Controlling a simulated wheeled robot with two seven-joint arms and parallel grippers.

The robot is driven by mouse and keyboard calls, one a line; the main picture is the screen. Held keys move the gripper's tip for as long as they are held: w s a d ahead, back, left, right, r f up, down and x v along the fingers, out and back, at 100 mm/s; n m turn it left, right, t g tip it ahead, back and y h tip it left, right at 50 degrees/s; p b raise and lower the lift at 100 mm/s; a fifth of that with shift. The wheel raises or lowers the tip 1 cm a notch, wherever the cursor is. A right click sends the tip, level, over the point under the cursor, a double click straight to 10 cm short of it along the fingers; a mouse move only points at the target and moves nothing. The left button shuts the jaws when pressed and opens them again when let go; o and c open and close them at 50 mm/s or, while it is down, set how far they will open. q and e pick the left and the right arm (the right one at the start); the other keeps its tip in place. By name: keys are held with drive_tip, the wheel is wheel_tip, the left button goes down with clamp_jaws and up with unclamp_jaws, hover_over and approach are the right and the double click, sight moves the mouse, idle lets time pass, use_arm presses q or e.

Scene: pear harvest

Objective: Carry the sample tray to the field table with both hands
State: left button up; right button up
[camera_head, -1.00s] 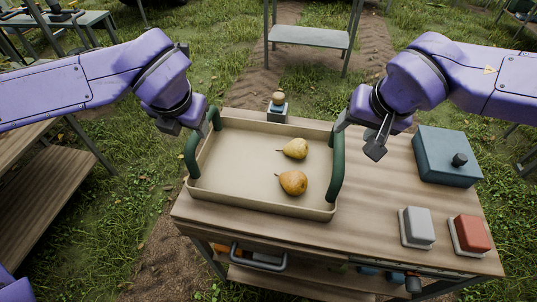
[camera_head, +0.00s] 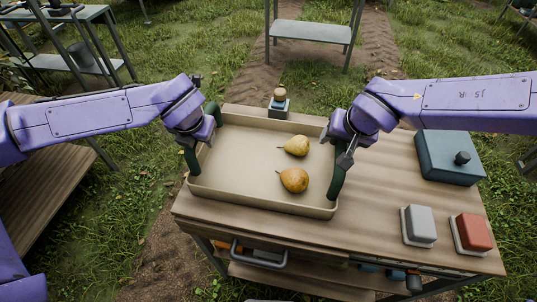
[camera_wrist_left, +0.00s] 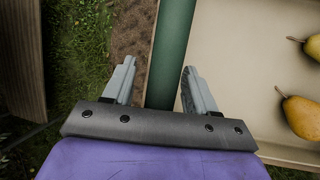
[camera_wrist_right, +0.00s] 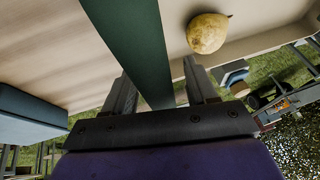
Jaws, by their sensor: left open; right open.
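The beige sample tray (camera_head: 262,200) sits on a wooden table, with two pears in it, one pale (camera_head: 297,146) and one browner (camera_head: 294,180). It has a green handle on each short side, the left handle (camera_head: 191,158) and the right handle (camera_head: 336,184). My left gripper (camera_wrist_left: 157,85) is open, with its fingers on either side of the left handle. My right gripper (camera_wrist_right: 158,80) is open, with its fingers on either side of the right handle. In the head view my right gripper (camera_head: 345,160) partly hides that handle.
On the table (camera_head: 375,205), right of the tray, are a dark teal box (camera_head: 445,160), a grey block (camera_head: 418,224) and a red block (camera_head: 470,232). A small item with a round knob (camera_head: 279,103) stands behind the tray. A grey metal table (camera_head: 310,33) stands farther back on the grass.

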use_arm(q)
clamp_jaws()
use_arm(e)
clamp_jaws()
use_arm(q)
drive_tip(key=shift+r, duration=0.15)
use_arm(e)
drive_tip(key=shift+r, duration=0.1)
